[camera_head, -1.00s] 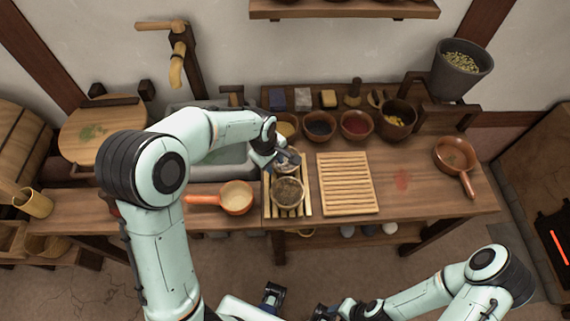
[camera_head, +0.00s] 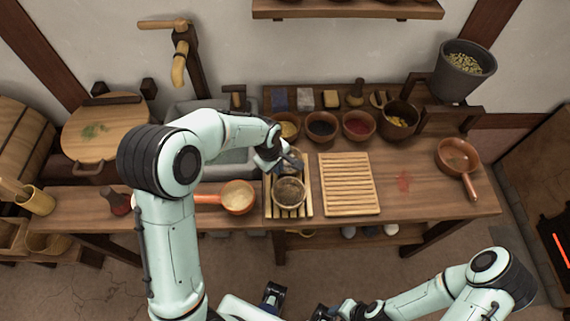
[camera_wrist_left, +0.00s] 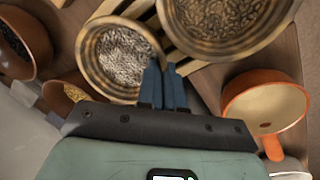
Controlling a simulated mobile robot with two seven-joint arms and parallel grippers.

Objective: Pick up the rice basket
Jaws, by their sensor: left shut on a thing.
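A woven basket of pale grains (camera_wrist_left: 118,62), which I take for the rice basket, stands at the back of a slatted rack (camera_head: 304,205). In the head view the basket (camera_head: 287,158) is partly hidden by my left gripper (camera_head: 295,161). In the left wrist view the blue fingers of my left gripper (camera_wrist_left: 163,75) are together at the basket's near right rim, shut on it. A second basket with brown grains (camera_head: 289,192) is close in front of it. My right gripper (camera_head: 326,312) is low at the bottom edge, its jaws unclear.
An orange pan (camera_head: 238,198) stands left of the rack and a slatted board (camera_head: 350,184) lies to the right. Bowls (camera_head: 321,126) line the back beside a sink (camera_head: 230,163).

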